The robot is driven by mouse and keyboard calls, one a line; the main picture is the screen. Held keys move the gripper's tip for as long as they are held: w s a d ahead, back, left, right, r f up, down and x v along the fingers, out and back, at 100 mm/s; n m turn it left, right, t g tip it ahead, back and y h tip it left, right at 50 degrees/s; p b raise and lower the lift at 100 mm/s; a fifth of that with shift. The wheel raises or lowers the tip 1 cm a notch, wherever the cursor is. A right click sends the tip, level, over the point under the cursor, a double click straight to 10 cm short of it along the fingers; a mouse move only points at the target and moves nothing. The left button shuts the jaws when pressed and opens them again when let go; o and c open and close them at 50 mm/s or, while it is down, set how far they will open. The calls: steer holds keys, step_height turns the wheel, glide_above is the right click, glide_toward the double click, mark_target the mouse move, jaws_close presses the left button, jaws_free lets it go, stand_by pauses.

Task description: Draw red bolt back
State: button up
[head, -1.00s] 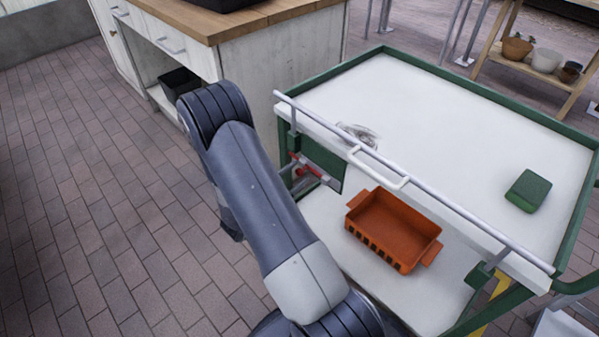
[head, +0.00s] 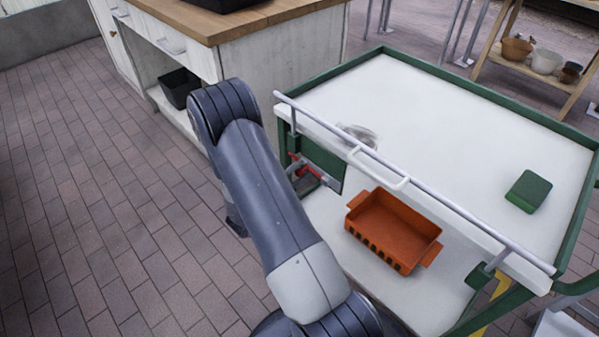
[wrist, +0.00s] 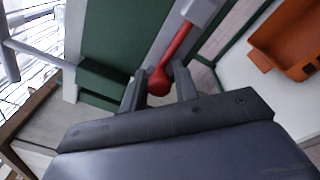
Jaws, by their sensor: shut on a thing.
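The red bolt handle (wrist: 174,58) shows in the wrist view as a red bar with a round knob at its end. It slants up to a grey metal piece on a green panel (wrist: 110,35). My gripper (wrist: 160,77) has its two fingers on either side of the knob, shut on it. In the head view the red bolt (head: 304,167) sits on the green panel at the cart's left end.
The white-topped green cart (head: 440,110) carries a green block (head: 528,191) on top. An orange basket (head: 393,228) sits on its lower shelf. A rail (head: 410,180) runs along the cart's near edge. A wooden-topped cabinet (head: 270,60) stands behind my arm.

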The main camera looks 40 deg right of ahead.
jaws_close()
steer(key=shift+s+d+b, duration=0.15)
steer(key=shift+s+b, duration=0.15)
steer(key=shift+s, duration=0.65)
steer(key=shift+s+d+b, duration=0.15)
steer(key=shift+s+b, duration=0.15)
steer(key=shift+s, duration=0.65)
steer(key=o, duration=0.9)
jaws_free()
steer(key=shift+a, duration=0.15)
steer(key=v, duration=1)
steer(key=shift+s+a+p, duration=0.15)
steer(key=shift+a+p, duration=0.1)
steer(key=shift+p, duration=0.15)
